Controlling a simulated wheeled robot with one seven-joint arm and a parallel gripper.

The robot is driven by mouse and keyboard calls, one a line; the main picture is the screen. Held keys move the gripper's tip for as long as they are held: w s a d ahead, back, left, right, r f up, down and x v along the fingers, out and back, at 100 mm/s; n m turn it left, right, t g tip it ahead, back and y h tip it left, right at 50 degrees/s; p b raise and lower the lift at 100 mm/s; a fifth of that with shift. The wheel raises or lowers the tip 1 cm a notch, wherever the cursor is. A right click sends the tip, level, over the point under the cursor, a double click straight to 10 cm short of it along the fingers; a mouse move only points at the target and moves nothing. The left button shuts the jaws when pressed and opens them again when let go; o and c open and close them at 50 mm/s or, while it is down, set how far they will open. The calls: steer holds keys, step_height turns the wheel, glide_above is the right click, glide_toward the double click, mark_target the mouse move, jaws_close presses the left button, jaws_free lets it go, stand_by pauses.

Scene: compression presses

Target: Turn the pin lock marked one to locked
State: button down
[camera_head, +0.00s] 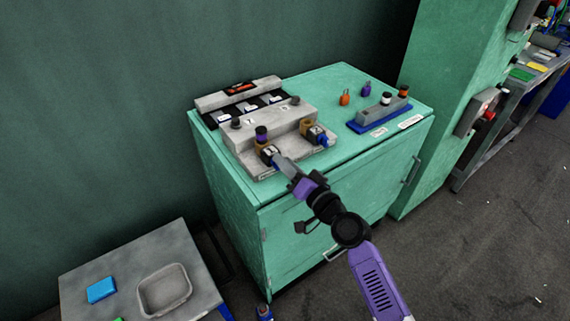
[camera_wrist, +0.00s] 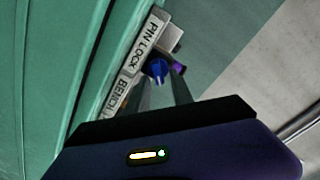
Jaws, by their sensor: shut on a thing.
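The grey pin lock bench (camera_head: 237,139) stands on the green cabinet. It carries two locks side by side at its front. The left lock (camera_head: 264,148) has a brass-coloured body with a dark and purple pin above it. The right lock (camera_head: 310,129) shows a blue knob and is free. My gripper (camera_head: 275,158) reaches the left lock from the front right. In the wrist view, a blue knob (camera_wrist: 158,71) sits between my fingertips, and my gripper is shut on it. The fingers hide part of the knob, so its exact turn cannot be told. The number marks are too small to read surely.
A blue tray with a grey block (camera_head: 382,112) and loose orange (camera_head: 345,98) and purple (camera_head: 366,89) pins are at the right of the cabinet top (camera_head: 310,85). A low grey table (camera_head: 205,270) with a basin stands at lower left.

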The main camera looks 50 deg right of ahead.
steer(key=m, duration=0.4)
steer(key=shift+d+f+m, duration=0.15)
steer(key=shift+f+m, duration=0.1)
steer(key=shift+m, duration=0.05)
steer(key=shift+s+f+m, duration=0.1)
steer(key=shift+f+m, duration=0.05)
steer(key=shift+m, duration=0.95)
steer(key=shift+f+m, duration=0.15)
steer(key=shift+m, duration=0.95)
steer(key=shift+d, duration=0.1)
steer(key=c, duration=1.5)
jaws_free()
steer(key=b+v, duration=0.1)
steer(key=v, duration=0.6)
steer(key=shift+s, duration=0.4)
